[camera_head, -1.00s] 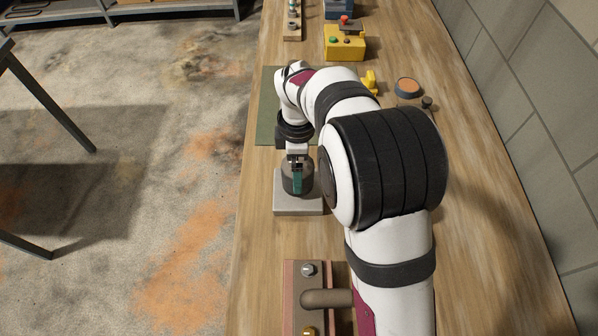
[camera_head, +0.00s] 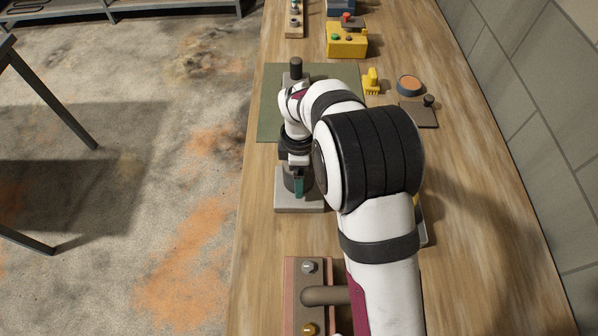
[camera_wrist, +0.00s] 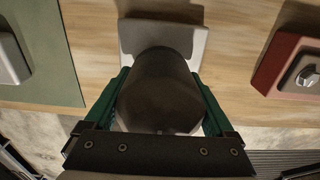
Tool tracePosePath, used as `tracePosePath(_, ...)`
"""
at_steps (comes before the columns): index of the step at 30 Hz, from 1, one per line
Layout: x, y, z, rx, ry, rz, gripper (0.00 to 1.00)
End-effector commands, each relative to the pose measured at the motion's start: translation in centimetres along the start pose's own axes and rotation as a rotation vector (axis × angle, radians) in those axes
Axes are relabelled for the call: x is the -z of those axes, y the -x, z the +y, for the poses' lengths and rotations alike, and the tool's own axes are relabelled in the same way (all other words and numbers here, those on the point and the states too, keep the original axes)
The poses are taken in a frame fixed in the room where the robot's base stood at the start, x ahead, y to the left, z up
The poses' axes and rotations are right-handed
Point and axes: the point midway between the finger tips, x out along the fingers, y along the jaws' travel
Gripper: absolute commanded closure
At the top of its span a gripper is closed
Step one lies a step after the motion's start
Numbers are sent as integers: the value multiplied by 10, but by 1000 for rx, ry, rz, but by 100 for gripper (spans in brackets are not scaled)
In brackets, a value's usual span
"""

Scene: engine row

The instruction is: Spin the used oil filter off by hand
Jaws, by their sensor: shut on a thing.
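The used oil filter (camera_wrist: 160,85) is a dark, round can on a pale grey block (camera_head: 284,207) near the left edge of the bench. My gripper (camera_wrist: 160,78) is shut on the filter, one green finger on each side of it. In the head view my gripper (camera_head: 299,184) comes down over the filter (camera_head: 288,184) and hides part of it. The contact between the filter and the block is hidden in both views.
A green mat (camera_head: 270,105) lies behind the block. A reddish plate with bolts (camera_head: 293,295) is in front. A yellow box (camera_head: 346,42), a yellow brush-like thing (camera_head: 371,82) and a round orange-topped tin (camera_head: 409,85) stand farther back. The bench's left edge is close.

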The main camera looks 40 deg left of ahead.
Motion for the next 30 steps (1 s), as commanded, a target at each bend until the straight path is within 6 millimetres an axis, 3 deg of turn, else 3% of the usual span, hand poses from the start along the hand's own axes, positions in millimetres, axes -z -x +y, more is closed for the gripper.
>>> tracePosePath(3, 0, 0, 0, 2, 0, 0, 94)
tracePosePath(5, 0, 0, -1, 2, 36, 0, 94)
tracePosePath(12, 0, 1, -1, 3, 698, 1, 94)
tracePosePath(16, 0, 1, -1, 3, 951, 1, 94)
tracePosePath(28, 0, 1, -1, 4, 1001, 1, 94)
tracePosePath(29, 0, 1, -1, 4, 1001, 1, 6)
tracePosePath(30, 0, 1, -1, 4, 1001, 1, 0)
